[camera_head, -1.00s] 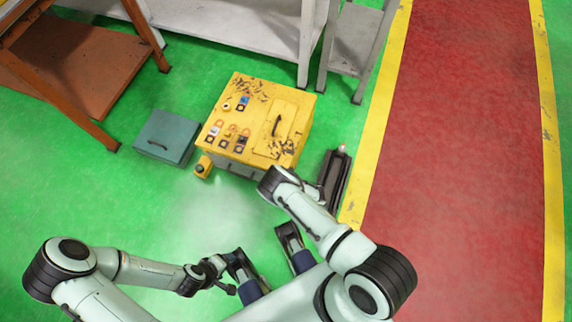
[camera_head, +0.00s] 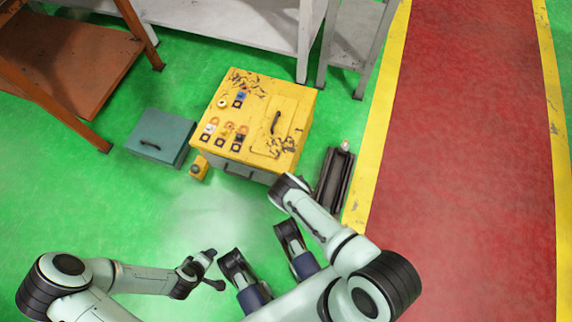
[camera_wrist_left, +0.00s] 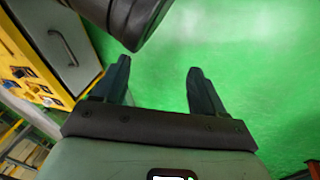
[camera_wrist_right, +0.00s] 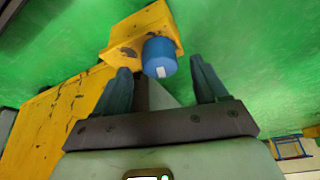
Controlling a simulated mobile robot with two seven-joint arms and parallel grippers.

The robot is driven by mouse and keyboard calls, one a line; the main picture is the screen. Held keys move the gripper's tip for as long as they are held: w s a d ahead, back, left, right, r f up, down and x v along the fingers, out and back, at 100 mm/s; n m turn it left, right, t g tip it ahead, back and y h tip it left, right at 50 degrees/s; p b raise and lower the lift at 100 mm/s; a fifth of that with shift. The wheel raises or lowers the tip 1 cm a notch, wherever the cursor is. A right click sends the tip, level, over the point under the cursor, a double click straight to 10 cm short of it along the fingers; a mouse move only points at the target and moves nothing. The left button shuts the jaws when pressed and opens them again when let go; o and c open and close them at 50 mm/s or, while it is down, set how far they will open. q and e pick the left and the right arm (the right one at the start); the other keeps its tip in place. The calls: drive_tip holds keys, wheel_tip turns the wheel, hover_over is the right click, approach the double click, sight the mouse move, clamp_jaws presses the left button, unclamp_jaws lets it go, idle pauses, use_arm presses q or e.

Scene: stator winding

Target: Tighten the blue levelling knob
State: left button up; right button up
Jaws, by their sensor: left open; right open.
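The blue levelling knob (camera_wrist_right: 160,58) shows in the right wrist view, a short cylinder with a pale mark, on a yellow bracket (camera_wrist_right: 126,42) at the yellow cabinet's side. My right gripper (camera_wrist_right: 161,68) is open, with its fingers apart on either side of the knob in the picture. I cannot tell whether they touch it. In the head view my right wrist is by the cabinet's front right corner, and the fingers and blue knob are hidden there. My left gripper (camera_head: 214,270) is open and empty over the green floor; its spread fingers also show in the left wrist view (camera_wrist_left: 157,75).
The yellow cabinet (camera_head: 289,108) has buttons and a black handle on top. A small yellow block (camera_head: 199,167) with a dark round part and a teal case (camera_head: 161,138) stand left of it. A dark rail-like object (camera_head: 335,180) lies right. Shelves stand behind; front-left floor is free.

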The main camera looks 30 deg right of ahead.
use_arm(q)
drive_tip(key=shift+s+a+f+g+b, duration=0.1)
drive_tip(key=shift+s+f+g+b, duration=0.1)
drive_tip(key=shift+s+f, duration=0.3)
drive_tip(key=shift+s+f+g+b, duration=0.1)
drive_tip(key=shift+s+f+g, duration=0.15)
drive_tip(key=shift+s, duration=0.4)
use_arm(e)
drive_tip(key=shift+w+a+f, duration=0.1)
drive_tip(key=shift+w+f, duration=0.2)
drive_tip(key=shift+f, duration=0.35)
drive_tip(key=c, duration=1.1)
drive_tip(key=shift+o, duration=0.2)
use_arm(q)
drive_tip(key=shift+w, duration=0.1)
use_arm(e)
drive_tip(key=shift+a+m+h+p, duration=0.1)
drive_tip(key=shift+m+h+p, duration=0.2)
drive_tip(key=shift+m, duration=0.5)
drive_tip(key=shift+m+h, duration=0.4)
drive_tip(key=shift+m, duration=0.7)
drive_tip(key=shift+a+m+h, duration=0.1)
drive_tip(key=shift+m+h, duration=0.3)
drive_tip(key=shift+m, duration=0.6)
use_arm(q)
drive_tip(key=shift+s+f+b, duration=0.2)
drive_tip(key=shift+b, duration=0.15)
use_arm(e)
drive_tip(key=shift+m+h, duration=0.4)
drive_tip(key=shift+m, duration=0.6)
